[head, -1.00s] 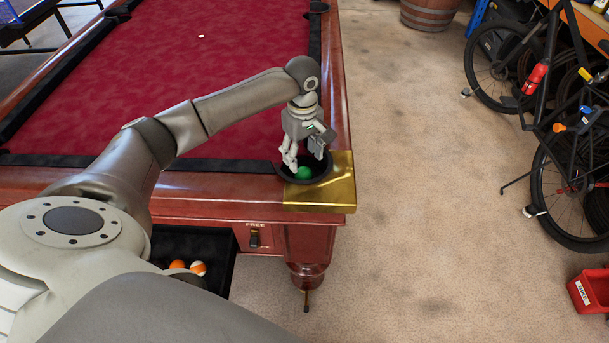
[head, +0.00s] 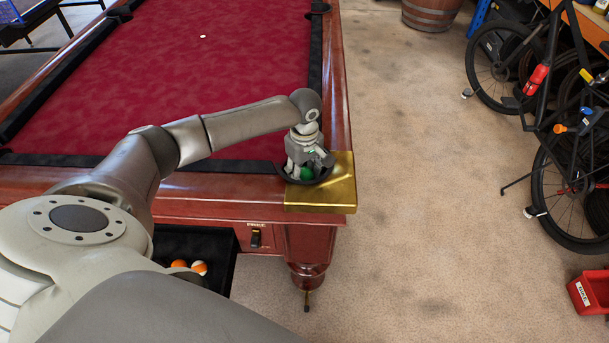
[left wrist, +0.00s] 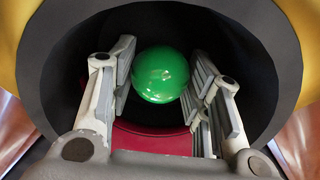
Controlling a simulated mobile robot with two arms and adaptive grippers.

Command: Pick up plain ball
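The plain ball is solid green. It sits in the black corner pocket of the pool table, seen in the head view (head: 307,174) and near the middle of the left wrist view (left wrist: 160,74). My left gripper (head: 306,168) points down into the pocket. In the left wrist view its two fingers (left wrist: 160,85) stand apart on either side of the ball, with gaps showing between pads and ball. The gripper is open and empty. The ball's underside is hidden in the dark pocket. My right gripper is not in view.
The brass corner (head: 325,196) and black pocket rim (head: 283,174) surround the gripper closely. Orange-and-white balls (head: 199,267) lie in the black tray below. A small white ball (head: 203,36) lies on the red cloth (head: 215,85). Bicycles (head: 545,130) stand right; the floor between is clear.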

